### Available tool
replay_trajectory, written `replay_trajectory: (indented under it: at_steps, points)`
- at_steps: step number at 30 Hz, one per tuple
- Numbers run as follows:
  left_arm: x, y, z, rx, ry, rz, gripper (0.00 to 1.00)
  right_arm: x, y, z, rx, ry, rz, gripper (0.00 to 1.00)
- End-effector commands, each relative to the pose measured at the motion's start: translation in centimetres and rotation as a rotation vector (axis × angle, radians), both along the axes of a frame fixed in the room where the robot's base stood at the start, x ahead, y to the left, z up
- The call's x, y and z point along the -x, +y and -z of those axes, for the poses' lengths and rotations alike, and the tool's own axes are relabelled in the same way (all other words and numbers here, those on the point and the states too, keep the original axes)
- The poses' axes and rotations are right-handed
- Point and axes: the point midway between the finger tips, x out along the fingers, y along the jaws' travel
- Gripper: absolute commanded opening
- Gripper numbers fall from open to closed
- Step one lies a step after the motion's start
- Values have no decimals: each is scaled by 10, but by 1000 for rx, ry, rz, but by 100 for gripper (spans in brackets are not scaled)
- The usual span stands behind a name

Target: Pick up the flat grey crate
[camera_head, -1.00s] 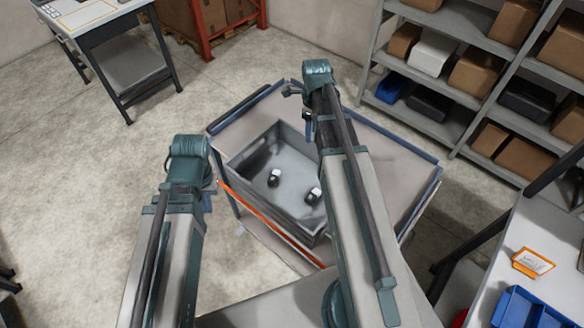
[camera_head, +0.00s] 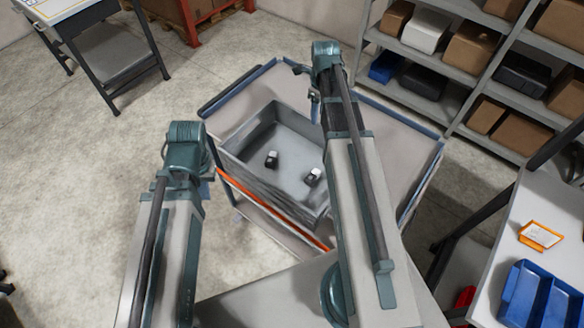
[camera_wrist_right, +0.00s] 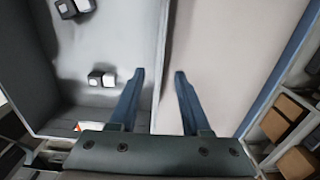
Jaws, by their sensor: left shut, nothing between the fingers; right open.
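The flat grey crate (camera_head: 262,186) sits on a trolley in the head view, open at the top. Two small black-and-white items (camera_head: 271,159) (camera_head: 313,177) lie on its floor. My right gripper (camera_head: 313,100) is open by the crate's far right side. In the right wrist view the open fingers (camera_wrist_right: 160,74) lie either side of the line of the crate's wall, with the crate floor (camera_wrist_right: 115,40) to the left and the trolley top to the right. How far down they reach is unclear. My left gripper (camera_head: 207,180) is shut and empty by the crate's left side, partly hidden by its wrist.
The trolley (camera_head: 395,160) has a blue rim and an orange strip along its near-left edge. Shelves with boxes (camera_head: 470,50) stand at the back right. A bench with a blue bin (camera_head: 540,295) is at the right. Floor at left is open.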

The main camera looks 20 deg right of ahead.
Motion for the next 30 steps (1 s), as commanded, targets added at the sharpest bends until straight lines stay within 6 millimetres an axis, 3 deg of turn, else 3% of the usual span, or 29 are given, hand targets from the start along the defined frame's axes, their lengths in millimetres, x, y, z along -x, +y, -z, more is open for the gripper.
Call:
replay_trajectory:
  at_steps: [1, 3, 14, 25, 30]
  points:
    - [0, 0, 15, 0, 0, 2, 0, 0, 0, 15, 0, 0, 0, 48]
    - [0, 0, 22, -1, 0, 4, 0, 0, 0, 22, 0, 0, 0, 48]
    - [0, 0, 28, -1, 0, 6, 0, 0, 0, 28, 0, 0, -1, 48]
    - [0, 0, 70, -1, 0, 4, 0, 1, 2, 70, 0, 0, -1, 48]
    - [0, 0, 78, -1, 0, 3, 0, 0, 2, 78, 0, 0, -1, 48]
